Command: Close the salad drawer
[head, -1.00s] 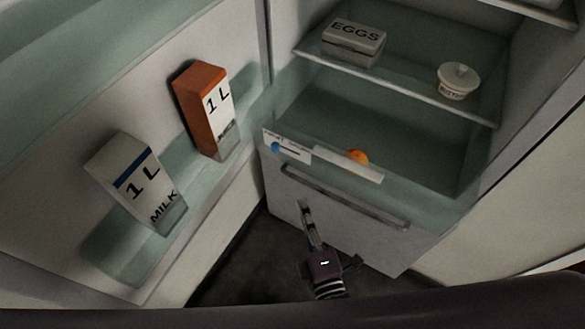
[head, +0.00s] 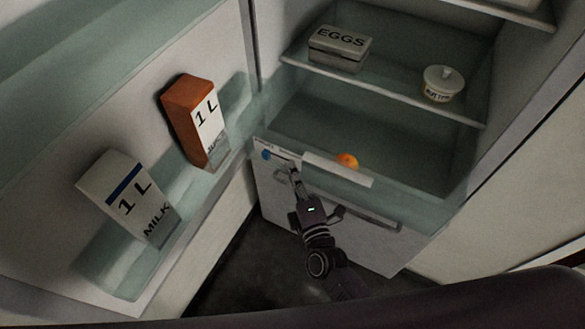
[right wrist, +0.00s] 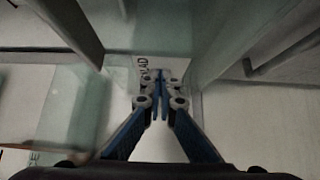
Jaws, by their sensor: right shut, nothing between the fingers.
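The salad drawer (head: 350,236) is the white-fronted drawer at the bottom of the fridge, with a horizontal bar handle (head: 372,214). An orange round item (head: 347,160) shows just behind its upper front edge. I cannot tell how far the drawer stands out. My right gripper (head: 294,174) is shut and empty, at the upper left of the drawer front, near the handle's left end, which it partly hides. In the right wrist view the closed fingertips (right wrist: 161,76) lie over a white label (right wrist: 146,63) reading "LAD". Contact is unclear. My left gripper is not in view.
The fridge door (head: 218,213) stands open at left, with an orange carton (head: 187,122) and a milk carton (head: 110,185) in its shelf. An egg box (head: 339,50) and a butter tub (head: 441,84) sit on the glass shelf above the drawer.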

